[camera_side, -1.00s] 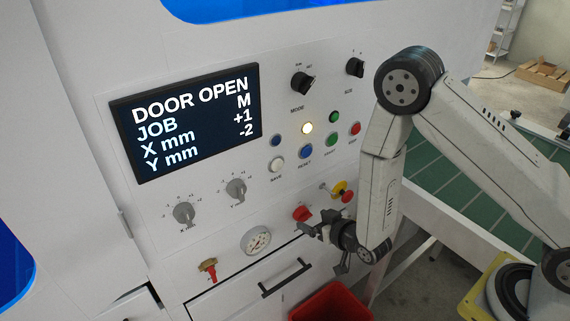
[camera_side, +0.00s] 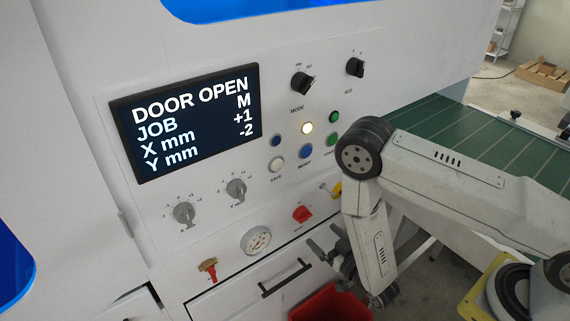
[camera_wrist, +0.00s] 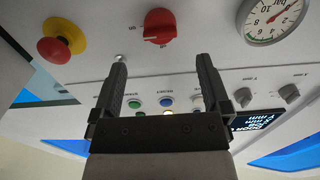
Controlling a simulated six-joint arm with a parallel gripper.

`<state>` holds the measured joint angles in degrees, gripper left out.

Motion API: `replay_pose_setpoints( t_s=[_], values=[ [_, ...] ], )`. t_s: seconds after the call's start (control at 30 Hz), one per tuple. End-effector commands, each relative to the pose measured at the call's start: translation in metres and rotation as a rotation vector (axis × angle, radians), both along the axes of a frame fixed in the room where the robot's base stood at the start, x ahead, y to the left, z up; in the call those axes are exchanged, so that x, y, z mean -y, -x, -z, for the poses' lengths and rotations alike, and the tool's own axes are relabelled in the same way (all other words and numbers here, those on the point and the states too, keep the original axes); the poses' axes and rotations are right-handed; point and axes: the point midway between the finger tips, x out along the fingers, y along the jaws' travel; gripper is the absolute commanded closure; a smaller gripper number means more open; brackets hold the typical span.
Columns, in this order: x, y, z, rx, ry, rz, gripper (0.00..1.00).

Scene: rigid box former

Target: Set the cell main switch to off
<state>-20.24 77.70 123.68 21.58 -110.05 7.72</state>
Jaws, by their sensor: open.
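The red rotary switch (camera_side: 302,213) sits on the lower part of the white panel, right of the pressure gauge. It also shows in the wrist view as a red knob (camera_wrist: 160,26) at top centre, with a pale mark at its lower left edge. The small labels beside it are too small to read surely. My gripper (camera_side: 325,246) is below and a little right of the switch, apart from it. In the wrist view the two fingers (camera_wrist: 162,62) are spread wide with nothing between them, and the knob appears beyond their tips.
A red-and-yellow emergency stop (camera_wrist: 62,40) is beside the switch and partly hidden by my arm in the side view. The gauge (camera_side: 256,240) is on the other side. A drawer handle (camera_side: 286,277) and red bin (camera_side: 330,303) are below. The display (camera_side: 190,120) reads DOOR OPEN.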

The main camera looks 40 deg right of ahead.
Motion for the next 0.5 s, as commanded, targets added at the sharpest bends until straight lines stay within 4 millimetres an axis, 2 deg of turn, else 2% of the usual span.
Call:
replay_pose_setpoints(
  t_s=[0.17,0.5],
  values=[
    [0.001,-0.014,-0.001,0.002,-0.001,0.003,0.03],
    [0.001,-0.055,-0.001,0.002,-0.001,0.002,0.03]
  ],
)
